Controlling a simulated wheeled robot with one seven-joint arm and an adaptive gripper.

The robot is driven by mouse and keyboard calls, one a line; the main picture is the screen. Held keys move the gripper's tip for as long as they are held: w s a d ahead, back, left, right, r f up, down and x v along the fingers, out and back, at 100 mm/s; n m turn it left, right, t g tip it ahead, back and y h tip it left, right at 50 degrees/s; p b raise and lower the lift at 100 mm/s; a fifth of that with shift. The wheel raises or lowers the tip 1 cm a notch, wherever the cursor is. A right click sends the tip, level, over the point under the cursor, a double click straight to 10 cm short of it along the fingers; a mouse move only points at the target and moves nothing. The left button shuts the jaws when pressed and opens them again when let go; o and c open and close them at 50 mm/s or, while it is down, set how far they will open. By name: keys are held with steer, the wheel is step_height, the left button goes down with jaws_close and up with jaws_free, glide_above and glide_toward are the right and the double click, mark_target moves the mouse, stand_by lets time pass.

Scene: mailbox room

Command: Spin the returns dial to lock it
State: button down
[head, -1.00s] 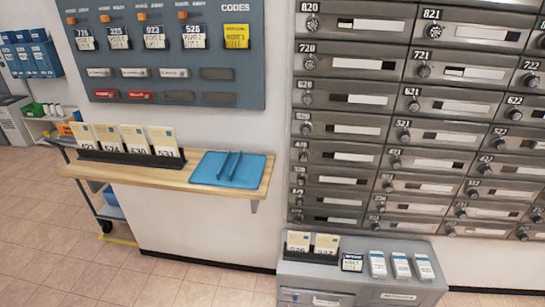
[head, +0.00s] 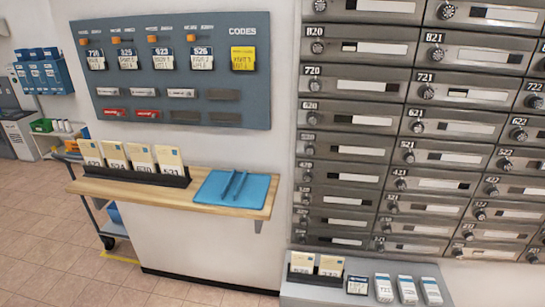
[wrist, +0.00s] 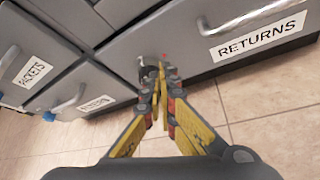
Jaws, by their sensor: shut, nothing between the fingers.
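In the wrist view, the RETURNS drawer (wrist: 225,62) is a grey drawer front with a white label reading RETURNS (wrist: 261,37). A small metallic round part that looks like the returns dial (wrist: 144,60) sits at its left end, partly hidden behind my fingertips. A small red spot (wrist: 165,55) shows just right of it. My gripper (wrist: 160,74) has its yellow and grey fingers shut together, with the tips in front of or against the dial; I cannot tell if they touch. The dial's setting cannot be read. My gripper is not in the head view.
Left of the dial are other grey drawers labelled PACKETS (wrist: 36,66) with metal handles. A curved handle (wrist: 262,22) is on the RETURNS drawer. Tiled floor (wrist: 265,140) lies open below. The head view shows mailboxes (head: 420,130), a wooden shelf (head: 130,194) and a codes board (head: 185,75).

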steer(key=s, duration=0.1)
steer(key=s+a, duration=0.1)
steer(key=s, duration=0.1)
steer(key=shift+s, duration=0.25)
